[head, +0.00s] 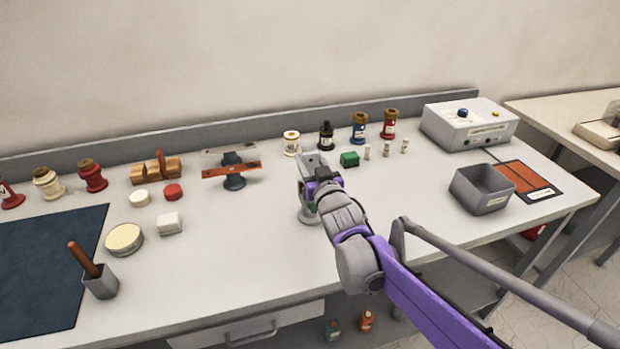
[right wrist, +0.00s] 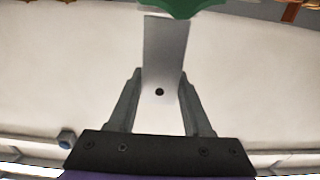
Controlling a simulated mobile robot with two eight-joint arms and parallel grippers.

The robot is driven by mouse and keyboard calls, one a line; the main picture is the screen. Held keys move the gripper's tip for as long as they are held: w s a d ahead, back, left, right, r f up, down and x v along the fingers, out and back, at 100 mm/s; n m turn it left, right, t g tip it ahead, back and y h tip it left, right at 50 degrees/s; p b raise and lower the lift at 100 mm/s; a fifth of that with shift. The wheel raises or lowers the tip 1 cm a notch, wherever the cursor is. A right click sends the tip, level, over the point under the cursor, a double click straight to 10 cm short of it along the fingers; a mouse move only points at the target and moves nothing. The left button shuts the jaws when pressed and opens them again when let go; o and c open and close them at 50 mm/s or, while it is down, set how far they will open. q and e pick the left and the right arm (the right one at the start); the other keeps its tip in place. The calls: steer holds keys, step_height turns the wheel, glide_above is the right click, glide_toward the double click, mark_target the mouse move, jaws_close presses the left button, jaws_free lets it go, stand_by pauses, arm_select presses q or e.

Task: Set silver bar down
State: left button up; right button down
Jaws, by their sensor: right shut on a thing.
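My right gripper (head: 318,180) is over the middle of the workbench. In the right wrist view its two fingers (right wrist: 160,76) are shut on the flat silver bar (right wrist: 165,48), one finger on each side. The bar has a small dark hole and points away from the gripper. In the head view the silver bar (head: 311,160) shows only in part, beyond the gripper. A pale grey round base (head: 308,217) shows just below the gripper; the gripper hides its upper part. I cannot tell whether the bar touches it. My left gripper is not in view.
A dark stand (head: 234,183) with an orange bar (head: 231,171) and a grey bar (head: 228,149) is left of the gripper. A grey bin (head: 482,190) is right.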

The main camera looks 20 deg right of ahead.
step_height(320, 180, down, 4)
steer(key=shift+f, duration=0.25)
steer(key=shift+f, duration=0.1)
steer(key=shift+f+b, duration=0.15)
steer(key=shift+b, duration=0.2)
steer(key=shift+c, duration=1.7)
jaws_free()
steer(key=shift+s, duration=0.1)
